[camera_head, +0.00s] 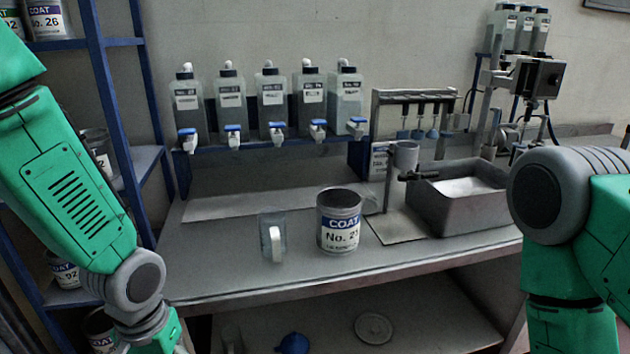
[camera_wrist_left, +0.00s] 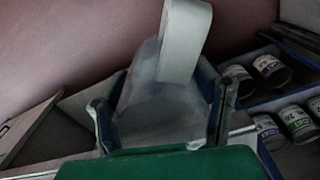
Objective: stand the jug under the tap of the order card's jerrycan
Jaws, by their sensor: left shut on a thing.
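A clear jug with a white handle (camera_wrist_left: 165,85) is between the fingers of my left gripper (camera_wrist_left: 160,103), which is shut on it in the left wrist view. The head view shows my left wrist at the bottom left, with that gripper out of frame. A similar clear jug (camera_head: 264,232) with a white handle stands on the bench, apart from my arms. Several jerrycans (camera_head: 271,100) with white labels and blue-and-white taps (camera_head: 277,131) stand in a row on a raised blue shelf. Their labels are too small to read. I cannot identify an order card. My right gripper is out of view.
A COAT can (camera_head: 340,222) stands right of the bench jug. A blue rack (camera_head: 110,120) with cans is at left. The bench below the taps is largely clear.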

